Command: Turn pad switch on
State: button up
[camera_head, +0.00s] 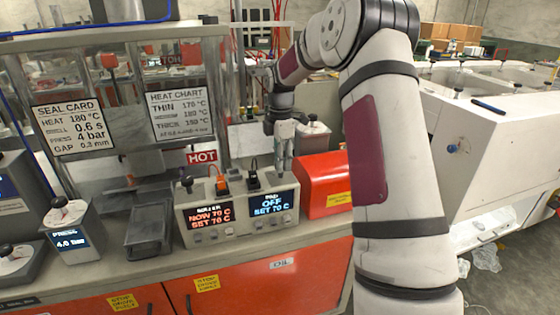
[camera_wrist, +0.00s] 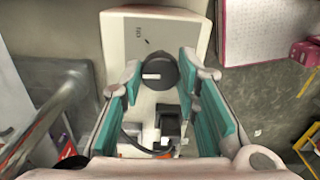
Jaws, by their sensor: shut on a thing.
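The controller box (camera_head: 238,213) stands on the bench with two lit displays. Its left display (camera_head: 211,217) reads NOW 70 C, SET 70 C. Its right pad display (camera_head: 271,204) reads OFF, SET 70 C. My gripper (camera_head: 284,160) points down just behind the box, near its right half. In the wrist view my teal fingers (camera_wrist: 160,78) stand on both sides of a round dark knob (camera_wrist: 158,70) with a pale mark, and are shut on it. The knob is on or against a pale housing (camera_wrist: 140,32). The head view does not show this contact clearly.
An orange plug (camera_head: 221,185) and a black plug (camera_head: 254,180) with cables rise from the controller box. A red case (camera_head: 322,180) stands to its right. A dark tray (camera_head: 147,230) and a press unit (camera_head: 70,230) stand to its left.

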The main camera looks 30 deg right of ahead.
jog(key=m, duration=0.4)
jog(key=shift+m+b, duration=0.3)
jog(key=shift+b, duration=0.1)
jog(key=shift+m+b, duration=0.6)
jog(key=shift+m, duration=2)
jog(key=o, duration=1.2)
jog(key=shift+c, duration=0.2)
